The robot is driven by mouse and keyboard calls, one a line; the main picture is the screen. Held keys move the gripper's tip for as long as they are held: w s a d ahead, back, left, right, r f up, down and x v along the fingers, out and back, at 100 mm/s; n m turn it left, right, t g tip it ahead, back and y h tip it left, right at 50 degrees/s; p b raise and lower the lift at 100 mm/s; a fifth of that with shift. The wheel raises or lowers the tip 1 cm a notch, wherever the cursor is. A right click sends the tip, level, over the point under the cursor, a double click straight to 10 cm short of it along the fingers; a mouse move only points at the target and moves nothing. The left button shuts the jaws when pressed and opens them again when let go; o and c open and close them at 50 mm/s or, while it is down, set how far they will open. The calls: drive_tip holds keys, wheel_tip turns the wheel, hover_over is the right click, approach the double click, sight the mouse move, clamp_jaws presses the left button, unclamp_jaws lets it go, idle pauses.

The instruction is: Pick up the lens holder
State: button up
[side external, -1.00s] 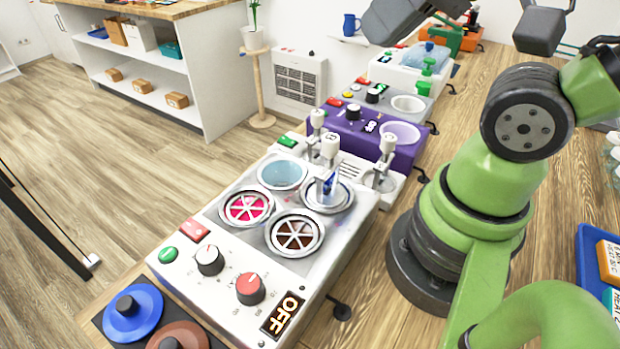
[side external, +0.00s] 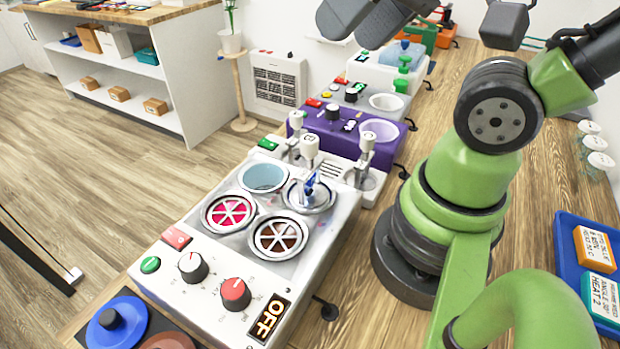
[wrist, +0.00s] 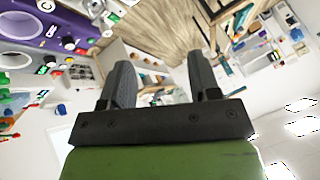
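No thing in view is clearly marked as a lens holder. A small blue upright piece (side external: 311,187) stands in the right-hand round well of the white machine (side external: 172,286) in the side view; I cannot tell whether it is the lens holder. My gripper (side external: 352,36) is at the top of the side view, up and away from the machine, and partly cut off by the frame edge. In the wrist view my gripper (wrist: 160,65) has its two dark fingers apart, with nothing held between them.
The machine has red (side external: 229,213) and brown (side external: 280,237) spoked wells. Metal posts (side external: 309,148) rise behind them. A purple unit (side external: 343,145) stands farther back. A blue tray (side external: 566,262) with labelled blocks lies at the right. Bare wooden table (side external: 352,290) lies between machine and arm base.

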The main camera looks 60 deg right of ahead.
drive_tip(key=n+g+h, duration=0.1)
drive_tip(key=g+h, duration=0.1)
drive_tip(key=g, duration=0.5)
hover_over(309, 138)
wheel_tip(309, 138, down, 8)
drive_tip(key=shift+d+r, duration=0.1)
drive_tip(key=shift+d, duration=0.05)
drive_tip(key=shift+f, duration=5.15)
clamp_jaws()
